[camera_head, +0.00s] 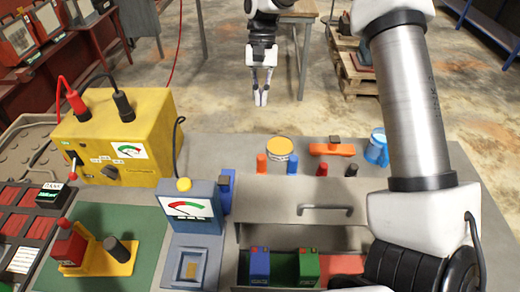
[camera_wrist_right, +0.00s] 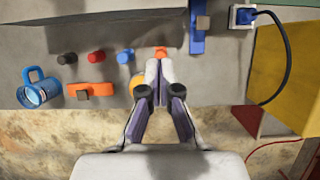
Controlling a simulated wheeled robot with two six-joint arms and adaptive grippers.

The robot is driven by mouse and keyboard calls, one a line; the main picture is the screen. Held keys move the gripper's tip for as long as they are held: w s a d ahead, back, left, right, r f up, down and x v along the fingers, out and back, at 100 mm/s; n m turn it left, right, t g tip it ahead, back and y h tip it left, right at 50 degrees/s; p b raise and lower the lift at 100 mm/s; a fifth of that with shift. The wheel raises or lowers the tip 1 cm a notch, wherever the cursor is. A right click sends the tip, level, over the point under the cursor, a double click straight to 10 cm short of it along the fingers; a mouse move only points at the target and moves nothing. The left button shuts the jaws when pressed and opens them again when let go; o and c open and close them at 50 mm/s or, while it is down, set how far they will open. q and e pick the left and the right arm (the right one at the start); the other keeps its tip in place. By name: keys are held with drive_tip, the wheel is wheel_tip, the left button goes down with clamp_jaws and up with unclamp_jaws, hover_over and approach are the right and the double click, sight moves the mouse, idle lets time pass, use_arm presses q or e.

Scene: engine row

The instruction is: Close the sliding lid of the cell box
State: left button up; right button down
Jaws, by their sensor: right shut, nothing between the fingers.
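The cell box is a grey metal box at the bottom middle of the head view. Its grey lid (camera_head: 270,211) with a bar handle (camera_head: 325,209) lies back, leaving the front part open. A blue cell (camera_head: 260,264) and a green cell (camera_head: 309,266) show in the opening; my right arm hides its right part. My left gripper is not in view.
Behind the lid stand a yellow-topped tin (camera_head: 280,148), orange tool (camera_head: 332,149), blue mug (camera_head: 377,147) and several small coloured pegs. Left of the box are a grey gauge tester (camera_head: 191,212) and a yellow meter box (camera_head: 117,140). Open floor lies beyond the table.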

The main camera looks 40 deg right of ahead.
sight(260, 176)
wheel_tip(260, 176, down, 13)
drive_tip(key=b, duration=1.1)
drive_tip(key=shift+w+a+f, duration=0.1)
drive_tip(key=shift+f, duration=0.45)
drive_tip(key=x, duration=0.8)
drive_tip(key=shift+s+a+f+p, duration=0.1)
drive_tip(key=shift+s+f+p, duration=0.05)
drive_tip(key=shift+s+p, duration=0.15)
drive_tip(key=s+a, duration=0.1)
drive_tip(key=s+a+p, duration=0.1)
drive_tip(key=s, duration=0.1)
drive_tip(key=shift+s+a+f, duration=0.2)
drive_tip(key=shift+a, duration=0.2)
drive_tip(key=shift+f, duration=0.1)
drive_tip(key=shift+w, duration=0.1)
